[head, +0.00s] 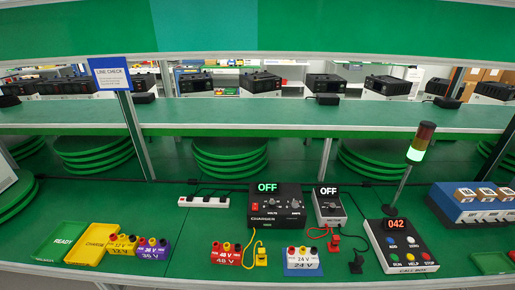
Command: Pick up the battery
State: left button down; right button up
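Several battery-like blocks with coloured knobs on top stand along the front of the green bench. A yellow block (122,245) looks marked 12 V or 32 V; the print is too small to be sure. A purple block (153,249) marked 36 V stands right beside it. A red block (226,254) marked 48 V stands nearer the middle. A white block (301,262) marked 24 V stands on a blue base to its right. Neither of my grippers shows in the head view.
A green READY tray (62,241) and a yellow tray (91,246) lie at left. A black charger (276,208) and a meter (329,207), both reading OFF, stand behind the blocks with loose leads. A call box (398,250) reading 042 and a signal lamp (421,143) stand at right.

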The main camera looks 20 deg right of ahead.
aim_at(303, 256)
jog(key=z, duration=1.25)
